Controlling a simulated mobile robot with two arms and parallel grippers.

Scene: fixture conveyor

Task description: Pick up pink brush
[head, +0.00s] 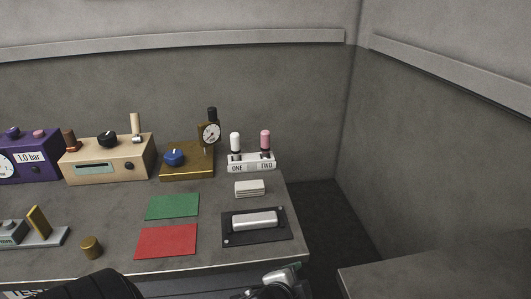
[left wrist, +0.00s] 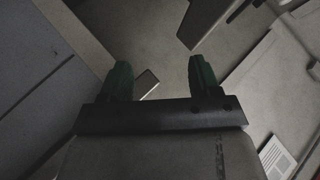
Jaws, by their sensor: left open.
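The pink brush (head: 265,140) appears to be the pink-topped piece standing upright at the right of a white holder (head: 252,167), above the label TWO. A similar white-topped piece (head: 235,142) stands beside it, above the label ONE. My left gripper (left wrist: 160,62) shows in the left wrist view with its two green fingers apart and nothing seen held between them. The brush is not seen in that view.
In front of the holder lie a small pale block (head: 249,188) and a dark plate (head: 281,239) with a silver bar. A brass stand with a dial gauge (head: 209,133) is close on the left. Green (head: 172,206) and red (head: 166,242) mats lie flat. The bench ends just right of the holder.

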